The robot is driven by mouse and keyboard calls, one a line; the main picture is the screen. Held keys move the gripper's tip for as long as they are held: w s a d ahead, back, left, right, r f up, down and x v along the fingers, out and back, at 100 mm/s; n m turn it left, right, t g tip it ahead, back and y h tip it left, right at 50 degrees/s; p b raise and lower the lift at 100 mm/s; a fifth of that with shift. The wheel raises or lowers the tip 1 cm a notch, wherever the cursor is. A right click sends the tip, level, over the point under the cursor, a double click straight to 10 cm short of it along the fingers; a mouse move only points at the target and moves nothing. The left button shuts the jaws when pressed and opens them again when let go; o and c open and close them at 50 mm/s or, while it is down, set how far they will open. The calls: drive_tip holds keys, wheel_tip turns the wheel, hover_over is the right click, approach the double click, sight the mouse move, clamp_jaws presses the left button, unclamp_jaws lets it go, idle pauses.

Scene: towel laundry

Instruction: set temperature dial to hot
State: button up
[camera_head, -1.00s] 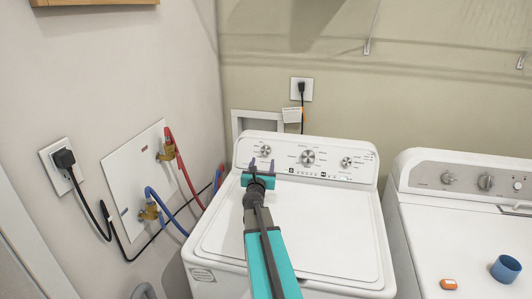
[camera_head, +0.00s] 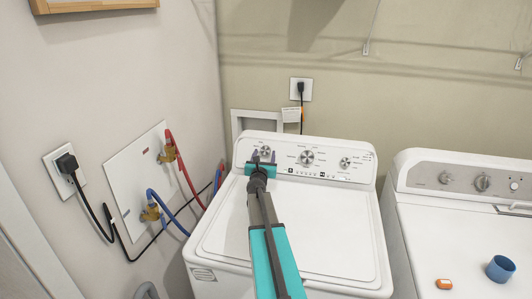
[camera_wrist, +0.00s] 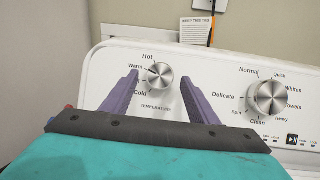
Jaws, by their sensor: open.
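The temperature dial (camera_wrist: 159,76) is a small silver knob on the left of the white washer's control panel. In the wrist view, Hot, Warm and Cold are printed around its left side, and its mark appears to point toward Warm. It also shows in the head view (camera_head: 265,151). My gripper (camera_wrist: 158,82) is open, with one purple finger on each side of the dial in the picture. Both fingers are apart from the dial, and how far they are in front of the panel is hard to tell. In the head view, my gripper (camera_head: 263,156) is just before the panel.
A larger cycle dial (camera_wrist: 267,98) is to the right, with a third dial (camera_head: 345,162) farther right. A tag (camera_wrist: 197,30) hangs on the wall behind. A second machine (camera_head: 460,220) holds a blue cup (camera_head: 501,268) and an orange item (camera_head: 444,284).

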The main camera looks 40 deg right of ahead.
drive_tip(key=shift+w+d, duration=0.4)
drive_tip(key=shift+d, duration=0.1)
drive_tip(key=c, duration=1)
drive_tip(key=shift+d, duration=0.5)
drive_tip(key=shift+a, duration=0.35)
drive_tip(key=shift+a+f, duration=0.15)
